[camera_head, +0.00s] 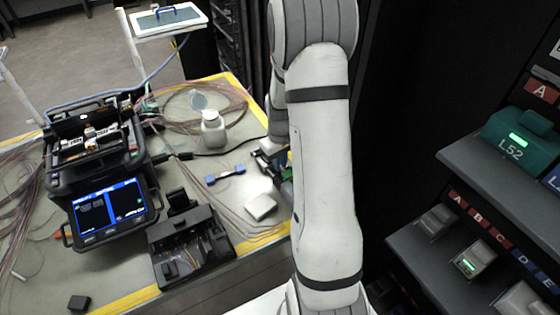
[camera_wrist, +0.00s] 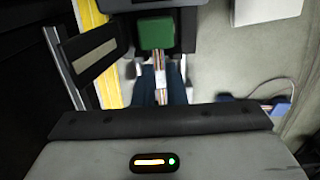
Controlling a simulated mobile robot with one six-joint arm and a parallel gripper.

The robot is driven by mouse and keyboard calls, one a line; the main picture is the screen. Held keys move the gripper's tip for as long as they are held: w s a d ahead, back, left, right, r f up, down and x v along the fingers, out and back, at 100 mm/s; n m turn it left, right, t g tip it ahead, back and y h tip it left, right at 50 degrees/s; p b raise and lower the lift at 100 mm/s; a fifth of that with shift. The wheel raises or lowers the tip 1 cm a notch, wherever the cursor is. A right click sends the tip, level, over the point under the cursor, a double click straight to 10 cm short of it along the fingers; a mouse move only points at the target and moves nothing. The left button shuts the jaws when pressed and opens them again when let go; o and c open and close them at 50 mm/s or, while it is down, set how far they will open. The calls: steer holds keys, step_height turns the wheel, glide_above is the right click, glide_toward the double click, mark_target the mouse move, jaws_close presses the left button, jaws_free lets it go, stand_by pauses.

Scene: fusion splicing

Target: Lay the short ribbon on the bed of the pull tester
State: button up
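In the wrist view a short, striped ribbon (camera_wrist: 160,62) with a pale sleeve runs from a green block (camera_wrist: 157,33) toward my gripper (camera_wrist: 161,88). The ribbon lies between the two dark blue fingers. I cannot tell whether they press on it or stand apart from it. The green block sits in a dark device, probably the pull tester, beside the yellow edge tape. In the head view this device (camera_head: 268,160) is mostly hidden behind my arm. Whether the ribbon touches its bed is unclear.
A splicer (camera_head: 110,210) with a lit screen stands on the left of the table. A black tray (camera_head: 188,245) is in front, with a white block (camera_head: 261,206) and a blue-ended piece (camera_head: 225,173) near the device. A bottle (camera_head: 213,130) stands behind. Shelves (camera_head: 455,255) are at right.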

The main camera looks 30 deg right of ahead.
steer(key=o, duration=0.4)
steer(key=shift+r, duration=0.15)
step_height(320, 180, up, 13)
steer(key=s+a+r+t, duration=0.1)
steer(key=s+a+r, duration=0.1)
steer(key=s+a, duration=0.2)
steer(key=s+a+r+m+t, duration=0.1)
steer(key=s+a+r, duration=0.2)
steer(key=s, duration=0.6)
steer(key=s+a+r, duration=0.3)
steer(key=s+a, duration=0.3)
steer(key=a, duration=0.1)
steer(key=shift+s+r+m+t+p, duration=0.2)
steer(key=shift+m+t+p, duration=0.1)
steer(key=shift+t, duration=0.1)
steer(key=shift+w, duration=0.1)
